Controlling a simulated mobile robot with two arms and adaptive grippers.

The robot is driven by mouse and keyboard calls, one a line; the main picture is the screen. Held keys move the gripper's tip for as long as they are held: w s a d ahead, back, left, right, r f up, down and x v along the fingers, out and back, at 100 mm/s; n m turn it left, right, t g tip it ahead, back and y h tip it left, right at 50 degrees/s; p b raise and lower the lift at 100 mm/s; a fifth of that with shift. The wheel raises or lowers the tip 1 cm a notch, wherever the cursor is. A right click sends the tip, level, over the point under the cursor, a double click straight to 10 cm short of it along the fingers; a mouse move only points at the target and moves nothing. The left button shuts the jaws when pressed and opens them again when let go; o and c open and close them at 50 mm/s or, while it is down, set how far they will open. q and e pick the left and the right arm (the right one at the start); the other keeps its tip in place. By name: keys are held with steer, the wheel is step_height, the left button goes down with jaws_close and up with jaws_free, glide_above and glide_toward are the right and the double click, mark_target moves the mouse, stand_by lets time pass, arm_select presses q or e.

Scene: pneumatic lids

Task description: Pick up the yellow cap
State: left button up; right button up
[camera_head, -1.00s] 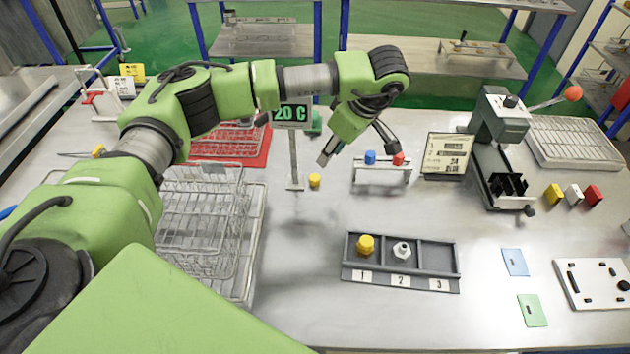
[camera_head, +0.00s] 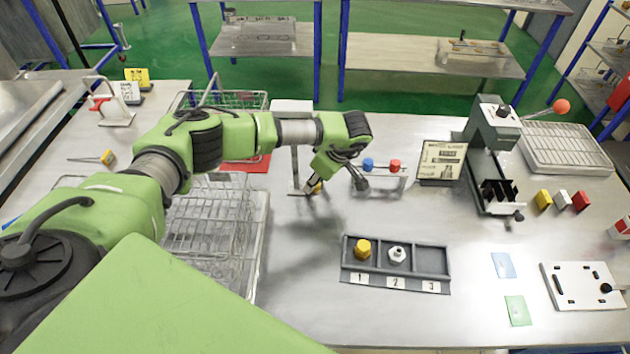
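A small yellow cap (camera_head: 318,187) stands on the table beside the base of the display post, partly covered by my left gripper. My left gripper (camera_head: 336,187) reaches down from above with its fingers apart. One finger is right at the cap and the other is off to its right; contact cannot be told. Another yellow cap-like piece (camera_head: 362,248) sits in compartment 1 of the dark tray (camera_head: 435,272). My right gripper is not in view.
A white nut-like piece (camera_head: 397,253) sits in compartment 2; compartment 3 is empty. A small rack with blue and red pieces (camera_head: 381,179) stands close right of my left gripper. Wire baskets (camera_head: 210,225) stand to the left.

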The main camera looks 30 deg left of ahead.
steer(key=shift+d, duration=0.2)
arm_select(q)
steer(key=c, duration=0.4)
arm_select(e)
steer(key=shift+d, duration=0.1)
arm_select(q)
steer(key=shift+c, duration=0.2)
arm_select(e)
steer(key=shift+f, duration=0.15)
arm_select(q)
steer(key=shift+w+d+r+b, duration=0.2)
steer(key=shift+d+r+b, duration=0.2)
steer(key=shift+b, duration=0.5)
step_height(320, 180, up, 10)
steer(key=r+b, duration=0.1)
steer(key=b, duration=0.3)
steer(key=w+d+b, duration=0.3)
steer(key=w+d, duration=0.1)
steer(key=d, duration=0.4)
steer(key=w+d+b, duration=0.3)
steer(key=w+d, duration=0.1)
steer(key=d, duration=0.5)
steer(key=shift+w+f, duration=0.15)
steer(key=shift+f, duration=0.05)
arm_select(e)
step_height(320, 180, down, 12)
